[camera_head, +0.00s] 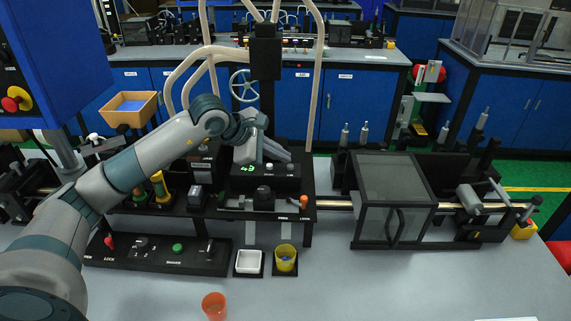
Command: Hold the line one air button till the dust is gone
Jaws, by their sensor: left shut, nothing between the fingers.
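My left arm reaches in from the left, and my left gripper (266,152) is over the black console with the green number display (247,169). The gripper is shut and empty, pointing down toward the console's top. A small pale knob (269,167) shows on the console just below the gripper. I cannot tell whether the gripper touches it. No label readable here marks the line one air button, and the gripper hides part of the console. Dust is too small to make out. My right gripper is not in view.
A black control panel (158,254) with a green button (177,247) lies in front. A white tray (249,262), a yellow cup (285,258) and an orange cup (214,305) stand nearby. A dark-framed clear box (395,190) is right. The front right table is mostly clear.

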